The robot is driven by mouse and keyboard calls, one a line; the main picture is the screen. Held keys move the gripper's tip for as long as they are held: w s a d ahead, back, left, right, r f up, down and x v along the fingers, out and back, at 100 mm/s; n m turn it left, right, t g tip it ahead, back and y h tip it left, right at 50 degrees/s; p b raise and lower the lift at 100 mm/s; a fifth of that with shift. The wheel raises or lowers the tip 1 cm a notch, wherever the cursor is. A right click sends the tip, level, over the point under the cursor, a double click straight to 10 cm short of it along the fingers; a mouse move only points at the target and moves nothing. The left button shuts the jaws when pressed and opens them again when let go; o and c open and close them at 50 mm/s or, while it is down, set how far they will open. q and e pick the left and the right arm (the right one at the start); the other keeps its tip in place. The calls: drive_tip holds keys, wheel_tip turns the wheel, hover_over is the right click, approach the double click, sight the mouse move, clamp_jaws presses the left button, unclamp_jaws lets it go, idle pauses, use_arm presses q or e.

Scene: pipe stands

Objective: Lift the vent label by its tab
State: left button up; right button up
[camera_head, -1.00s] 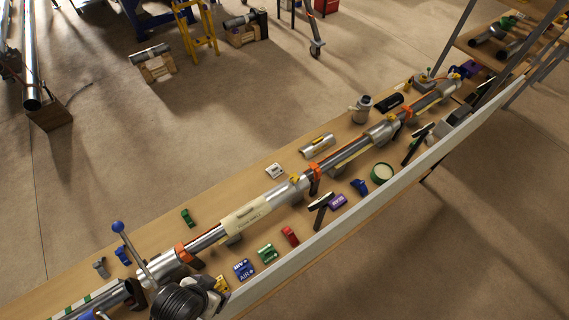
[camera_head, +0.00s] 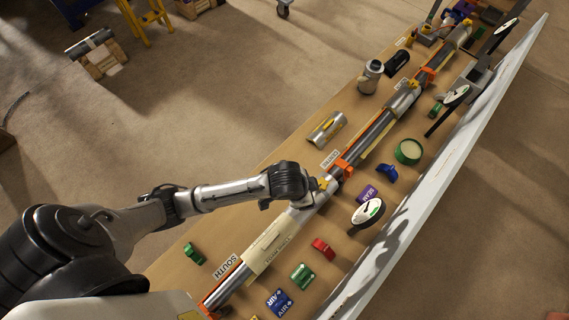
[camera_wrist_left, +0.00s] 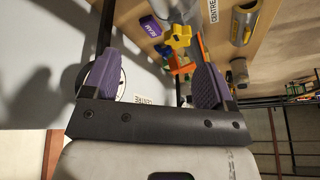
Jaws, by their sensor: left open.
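My left gripper (camera_head: 318,186) comes in from the left and is over the long pipe, near an orange clamp (camera_head: 344,166). In the left wrist view its two purple fingers (camera_wrist_left: 157,82) are spread apart with nothing held between them. A yellow tabbed piece (camera_wrist_left: 180,38) is beyond the fingertips, apart from them; part of it also shows beside the hand in the head view (camera_head: 323,183). No readable vent label shows, so I cannot tell which piece it is. A cream label (camera_head: 268,246) wraps the pipe, its text too small to read. My right gripper is not in view.
A purple tag (camera_head: 367,193), a round dial (camera_head: 368,211), a red clip (camera_head: 323,248), a green clip (camera_head: 302,275) and blue AIR tags (camera_head: 279,302) lie along the front side. A metal half-sleeve (camera_head: 327,128) lies behind the pipe. A pale rail (camera_head: 455,150) edges the bench.

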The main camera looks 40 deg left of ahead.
use_arm(q)
drive_tip(key=w+a+f+m+y+b, duration=0.1)
drive_tip(key=w+a+f+b, duration=0.2)
drive_tip(key=w, duration=0.2)
drive_tip(key=w+a+f+y+b, duration=0.1)
drive_tip(key=w+a+f+b, duration=0.15)
drive_tip(key=w, duration=0.25)
drive_tip(key=w+a+f+n+g+b, duration=0.2)
drive_tip(key=a+f+n+g+b, duration=0.4)
drive_tip(key=a+f+n, duration=0.4)
drive_tip(key=shift+m, duration=0.6)
drive_tip(key=f, duration=0.3)
drive_tip(key=a+f, duration=0.1)
drive_tip(key=f, duration=0.1)
drive_tip(key=shift+s+f, duration=0.15)
drive_tip(key=shift+s, duration=0.25)
drive_tip(key=shift+s+a+f+b, duration=0.1)
drive_tip(key=shift+s+f+b, duration=0.1)
drive_tip(key=shift+f, duration=1.5)
drive_tip(key=shift+s+a+f+b, duration=0.1)
drive_tip(key=shift+f+b, duration=0.1)
drive_tip(key=shift+f, duration=1.45)
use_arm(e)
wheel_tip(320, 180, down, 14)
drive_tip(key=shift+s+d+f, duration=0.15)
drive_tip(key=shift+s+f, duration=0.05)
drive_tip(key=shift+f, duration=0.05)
use_arm(q)
drive_tip(key=shift+c, duration=0.2)
